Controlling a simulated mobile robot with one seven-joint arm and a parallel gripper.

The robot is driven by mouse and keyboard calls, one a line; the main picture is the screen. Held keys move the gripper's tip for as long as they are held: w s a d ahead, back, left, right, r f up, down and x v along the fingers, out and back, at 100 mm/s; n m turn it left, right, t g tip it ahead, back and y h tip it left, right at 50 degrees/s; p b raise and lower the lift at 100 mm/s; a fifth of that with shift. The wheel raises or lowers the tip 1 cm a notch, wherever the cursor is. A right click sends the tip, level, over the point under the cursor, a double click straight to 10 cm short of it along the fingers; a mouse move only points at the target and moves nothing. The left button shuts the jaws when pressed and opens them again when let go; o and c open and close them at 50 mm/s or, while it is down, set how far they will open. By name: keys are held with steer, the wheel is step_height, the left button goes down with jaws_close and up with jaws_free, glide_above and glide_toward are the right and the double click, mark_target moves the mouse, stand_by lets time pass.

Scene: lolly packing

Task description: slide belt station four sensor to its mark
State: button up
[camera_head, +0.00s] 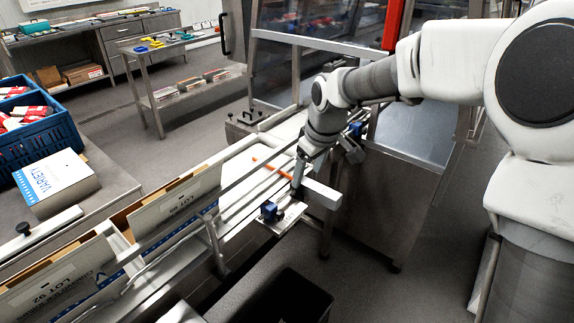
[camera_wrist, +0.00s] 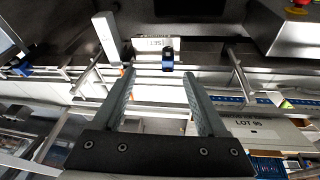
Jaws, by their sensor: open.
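A blue sensor (camera_head: 269,211) sits on the near side rail of the belt. It also shows in the wrist view (camera_wrist: 168,62), just beyond and between my fingertips. A pale plate marked SET (camera_wrist: 152,44) lies behind it in the wrist view. My gripper (camera_head: 297,189) is above the rail, a little right of the sensor in the head view. In the wrist view my gripper (camera_wrist: 158,72) has its two fingers wide apart, with nothing held. I cannot read a station number on the sensor.
A white block (camera_head: 322,194) stands beside the sensor, close to my gripper. A second blue unit (camera_head: 355,130) is farther along the rail. An orange stick (camera_head: 268,165) lies on the belt. A LOT 95 carton (camera_head: 178,205) stands left of it. A blue crate (camera_head: 40,133) is far left.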

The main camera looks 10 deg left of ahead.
steer(key=n+y, duration=0.2)
glide_toward(270, 205)
steer(key=shift+g, duration=0.3)
steer(key=b+x, duration=0.1)
steer(key=x, duration=1)
steer(key=shift+w+f, duration=0.1)
steer(key=shift+w, duration=0.1)
jaws_close()
stand_by(0.7)
